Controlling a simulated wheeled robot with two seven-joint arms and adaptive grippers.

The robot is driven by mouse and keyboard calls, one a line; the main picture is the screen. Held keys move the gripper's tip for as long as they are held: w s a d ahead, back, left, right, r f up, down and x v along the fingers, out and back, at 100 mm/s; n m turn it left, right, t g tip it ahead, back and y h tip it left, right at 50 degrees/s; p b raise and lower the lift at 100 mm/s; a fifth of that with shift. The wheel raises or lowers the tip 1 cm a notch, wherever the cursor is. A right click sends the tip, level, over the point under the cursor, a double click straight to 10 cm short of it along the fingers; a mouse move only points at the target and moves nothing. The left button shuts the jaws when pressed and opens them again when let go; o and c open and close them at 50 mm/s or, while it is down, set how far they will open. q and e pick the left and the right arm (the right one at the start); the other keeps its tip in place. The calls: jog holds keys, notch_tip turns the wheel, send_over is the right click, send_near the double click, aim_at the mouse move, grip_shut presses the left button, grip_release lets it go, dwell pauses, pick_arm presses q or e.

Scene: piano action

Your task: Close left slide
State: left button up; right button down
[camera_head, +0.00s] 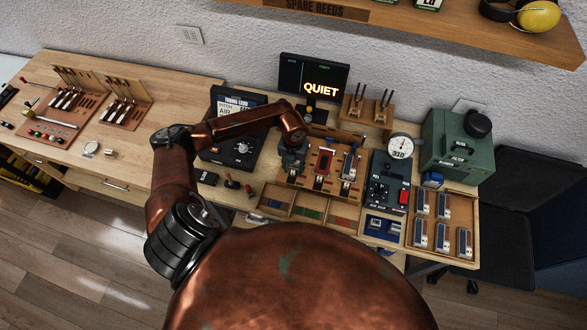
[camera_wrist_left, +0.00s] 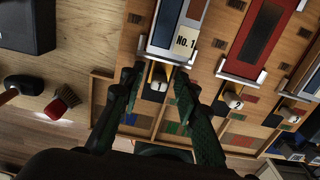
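In the left wrist view, a grey-blue unit (camera_wrist_left: 168,28) with a "No. 1" label (camera_wrist_left: 185,42) sits leftmost on the wooden fixture (camera_wrist_left: 210,55). A slide tab marked 1 (camera_wrist_left: 159,86) sticks out below its metal front end. My left gripper (camera_wrist_left: 155,82) is open, with one finger on each side of this tab; I cannot tell whether they touch it. Tabs marked 2 (camera_wrist_left: 232,101) and 3 (camera_wrist_left: 290,116) stand to the right. In the head view, my left gripper (camera_head: 292,146) hides most of the left unit. My right gripper is not in view.
A red unit (camera_head: 323,160) sits right of my gripper. A black tuning device (camera_head: 240,145) stands left, a dial gauge (camera_head: 400,147) and black control box (camera_head: 388,183) right. Open compartments (camera_head: 308,212) lie in front. A small red-topped object (camera_wrist_left: 62,100) stands left of my fingers.

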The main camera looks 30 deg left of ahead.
pick_arm(q)
jog(key=shift+r, duration=0.2)
notch_tip(320, 180, up, 12)
jog(key=shift+f, duration=0.2)
dwell(0.3)
jog(key=shift+s, duration=0.15)
dwell(0.4)
